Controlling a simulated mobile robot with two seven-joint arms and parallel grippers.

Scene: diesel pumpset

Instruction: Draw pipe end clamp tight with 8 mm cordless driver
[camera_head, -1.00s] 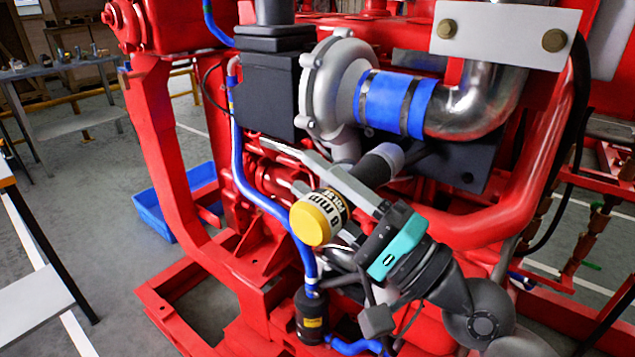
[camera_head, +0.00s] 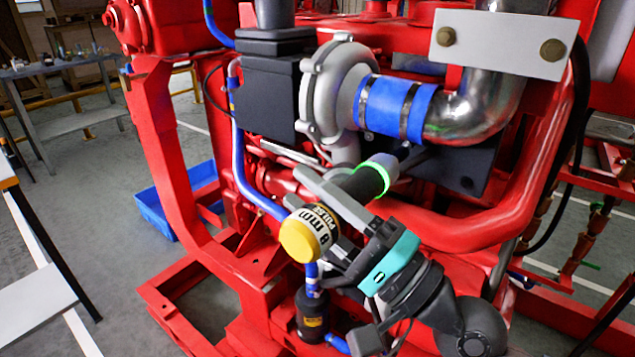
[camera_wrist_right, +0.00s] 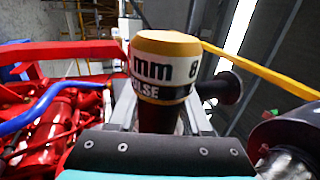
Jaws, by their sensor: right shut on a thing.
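My right gripper (camera_head: 335,218) is shut on the cordless driver (camera_head: 313,232), whose yellow end cap and "8 mm" label face the head camera. The driver also fills the middle of the right wrist view (camera_wrist_right: 163,65). A ring near its head glows green, and its dark nose points up and right, below the blue hose (camera_head: 384,106). The pipe end clamp (camera_head: 413,112) is a dark band around the hose's right end, beside the metal pipe (camera_head: 480,100). Whether the driver tip touches the clamp's screw cannot be told. My left gripper is not in view.
A second clamp band (camera_head: 364,101) circles the hose by the grey turbo housing (camera_head: 325,90). The red frame (camera_head: 165,150) and a thick red tube (camera_head: 480,222) surround the work area. A blue crate (camera_head: 150,207) stands on the floor at the left.

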